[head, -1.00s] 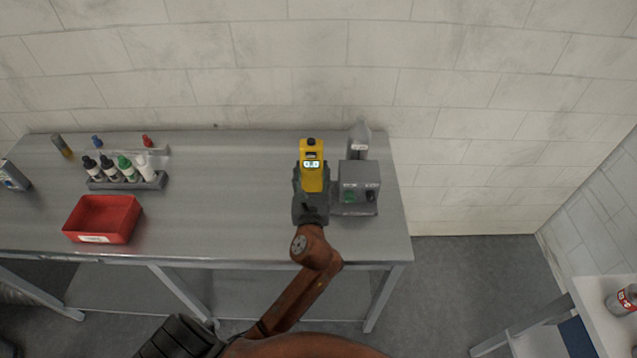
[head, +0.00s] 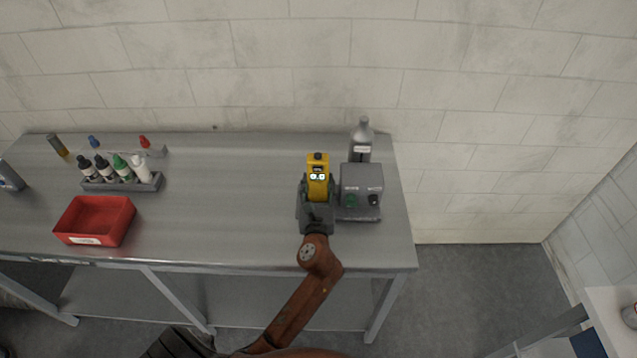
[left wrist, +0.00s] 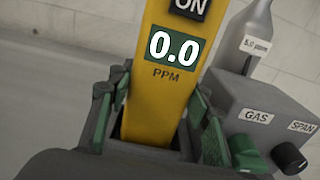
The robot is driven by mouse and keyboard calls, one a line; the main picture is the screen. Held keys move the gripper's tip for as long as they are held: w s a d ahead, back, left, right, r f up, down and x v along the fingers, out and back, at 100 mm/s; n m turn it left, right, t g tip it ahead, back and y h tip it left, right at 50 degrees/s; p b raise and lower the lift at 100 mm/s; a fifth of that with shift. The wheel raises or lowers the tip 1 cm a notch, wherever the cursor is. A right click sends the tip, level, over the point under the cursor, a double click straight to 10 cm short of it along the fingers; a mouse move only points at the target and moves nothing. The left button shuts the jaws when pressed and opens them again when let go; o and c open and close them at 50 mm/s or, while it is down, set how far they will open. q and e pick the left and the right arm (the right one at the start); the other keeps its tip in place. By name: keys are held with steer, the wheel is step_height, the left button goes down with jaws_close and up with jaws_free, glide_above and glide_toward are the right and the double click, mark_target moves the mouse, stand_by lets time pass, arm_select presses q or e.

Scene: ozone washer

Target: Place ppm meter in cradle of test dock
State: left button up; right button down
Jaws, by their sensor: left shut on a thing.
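The yellow ppm meter (head: 318,178) is held in my left gripper (head: 317,194), whose fingers close on its two sides. In the left wrist view the meter (left wrist: 167,72) stands between the fingers, its display reads 0.0 and a black ON button shows at its top. The grey test dock (head: 361,187) stands on the bench just right of the meter, with a green knob and a black knob on its front. A grey bottle (head: 361,140) labelled 5.0 ppm stands at its back. I cannot make out the cradle; the gripper may hide it. My right gripper is not in view.
The dock stands on a steel bench (head: 230,215) near its right end. A red tray (head: 95,220) and a rack (head: 122,184) of dropper bottles are at the left. The bench middle is clear. A tiled wall rises behind.

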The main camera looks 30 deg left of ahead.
arm_select(q)
steer(key=shift+f, duration=0.1)
steer(key=o, duration=1.3)
steer(key=shift+f, duration=0.1)
steer(key=shift+r, duration=0.25)
steer(key=p+v, duration=0.1)
steer(key=v, duration=1.1)
